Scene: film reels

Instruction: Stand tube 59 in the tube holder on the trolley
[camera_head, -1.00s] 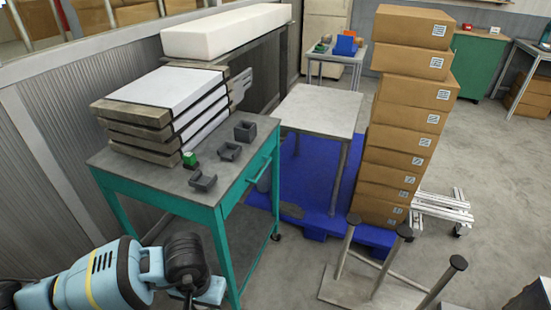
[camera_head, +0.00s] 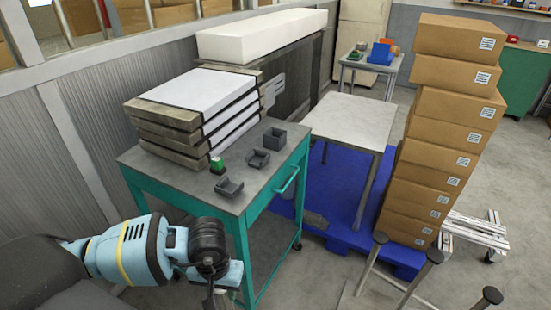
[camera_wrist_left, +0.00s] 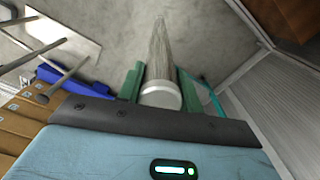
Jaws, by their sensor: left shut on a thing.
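My left gripper (camera_head: 217,288) hangs low in front of the trolley's near end, below its top. In the left wrist view its green fingers (camera_wrist_left: 160,84) are shut on a grey-brown tube (camera_wrist_left: 159,52) with a white end. No number on it can be read. In the head view the tube cannot be made out. The teal trolley (camera_head: 187,179) has a grey top. On it stand a square dark grey holder (camera_head: 276,139) and two open dark grey cradles, the middle one (camera_head: 258,159) and the nearer one (camera_head: 229,187). My right gripper is out of view.
A small green item (camera_head: 217,165) and a stack of white-topped slabs (camera_head: 180,112) also occupy the trolley top. A ribbed wall (camera_head: 95,135) is at the left.

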